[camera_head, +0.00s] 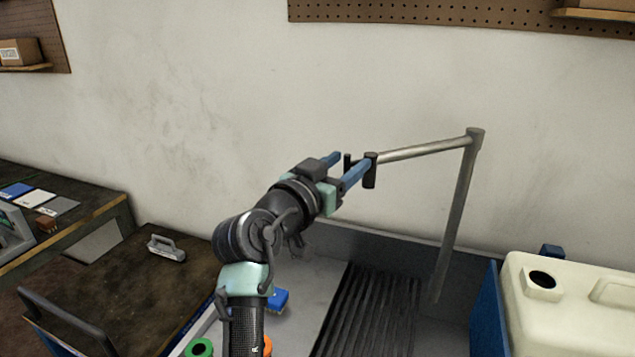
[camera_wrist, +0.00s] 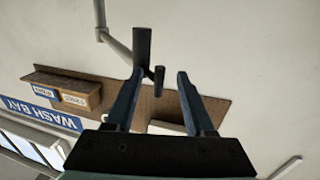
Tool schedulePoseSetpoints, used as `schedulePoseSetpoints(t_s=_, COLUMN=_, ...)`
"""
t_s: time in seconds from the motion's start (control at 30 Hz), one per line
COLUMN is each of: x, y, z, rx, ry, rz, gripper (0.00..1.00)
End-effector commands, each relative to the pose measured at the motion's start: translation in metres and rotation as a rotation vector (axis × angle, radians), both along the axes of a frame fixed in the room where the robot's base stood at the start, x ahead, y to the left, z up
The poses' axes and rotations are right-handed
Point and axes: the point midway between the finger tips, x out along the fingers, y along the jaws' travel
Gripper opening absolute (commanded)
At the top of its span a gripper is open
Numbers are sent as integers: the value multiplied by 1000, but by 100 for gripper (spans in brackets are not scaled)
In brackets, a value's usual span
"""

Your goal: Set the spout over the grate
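The spout (camera_head: 425,150) is a grey metal pipe reaching left from the top of an upright post. A dark vertical nozzle (camera_head: 370,172) is at its free end, with a shorter dark peg (camera_head: 347,161) beside it. The grate (camera_head: 370,312) is a dark slatted panel in the basin below; I cannot tell whether the nozzle is directly above it. My gripper (camera_head: 353,160) is open at the spout's free end. In the wrist view the peg (camera_wrist: 159,76) shows between the blue fingertips with gaps on both sides, and the nozzle (camera_wrist: 142,46) lies just beyond them.
A cream tank (camera_head: 575,310) stands at the right, beside a blue panel (camera_head: 489,310). A dark bench (camera_head: 120,290) with a small grey handled block (camera_head: 166,248) is at the left. A blue item (camera_head: 279,300) lies left of the grate.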

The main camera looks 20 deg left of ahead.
Motion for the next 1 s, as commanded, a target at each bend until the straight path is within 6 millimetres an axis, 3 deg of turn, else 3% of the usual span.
schedulePoseSetpoints(t_s=0.4, x=-85, y=17, z=-1, rx=0, ry=-4, rz=10, gripper=50)
schedulePoseSetpoints(t_s=0.6, x=-116, y=21, z=0, rx=0, ry=-1, rz=8, gripper=50)
schedulePoseSetpoints(t_s=1.0, x=-128, y=22, z=1, rx=-1, ry=3, rz=6, gripper=50)
